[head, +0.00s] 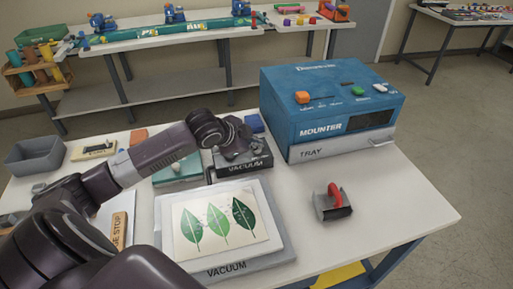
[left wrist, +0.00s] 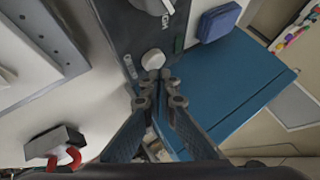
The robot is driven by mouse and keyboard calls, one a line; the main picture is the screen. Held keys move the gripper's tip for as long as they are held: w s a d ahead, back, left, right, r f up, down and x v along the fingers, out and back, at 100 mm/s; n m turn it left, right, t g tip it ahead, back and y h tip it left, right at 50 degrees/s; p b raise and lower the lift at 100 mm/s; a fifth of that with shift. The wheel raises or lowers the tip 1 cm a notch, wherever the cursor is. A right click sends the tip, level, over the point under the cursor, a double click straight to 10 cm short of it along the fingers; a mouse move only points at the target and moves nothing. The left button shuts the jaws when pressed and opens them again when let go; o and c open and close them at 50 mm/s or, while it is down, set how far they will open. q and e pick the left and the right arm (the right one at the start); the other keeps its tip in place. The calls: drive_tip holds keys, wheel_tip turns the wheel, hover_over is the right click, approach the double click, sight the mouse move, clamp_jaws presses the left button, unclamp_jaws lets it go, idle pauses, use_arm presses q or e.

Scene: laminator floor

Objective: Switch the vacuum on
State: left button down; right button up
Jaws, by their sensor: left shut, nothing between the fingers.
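The vacuum control box (head: 243,168), dark and labelled VACUUM, stands on the table behind the vacuum plate (head: 222,269). My left gripper (head: 243,152) is over this box and hides part of its top. In the left wrist view the box top (left wrist: 136,30) carries a pale round knob (left wrist: 153,59). My left gripper (left wrist: 160,76) is shut and empty, its fingertips right at the knob's edge. I cannot tell whether they touch it. My right gripper is not in view.
A leaf print (head: 218,222) lies on the vacuum plate. The blue mounter (head: 330,98) stands to the right of the box. A red-handled tool (head: 333,203) sits on the table's right part, with free room around it. A grey bin (head: 35,156) is at the left.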

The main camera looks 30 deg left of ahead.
use_arm(q)
drive_tip(key=shift+f, duration=0.45)
idle(0.4)
drive_tip(key=shift+r+p, duration=0.55)
drive_tip(key=shift+p, duration=0.45)
wheel_tip(320, 180, up, 6)
drive_tip(key=p, duration=0.7)
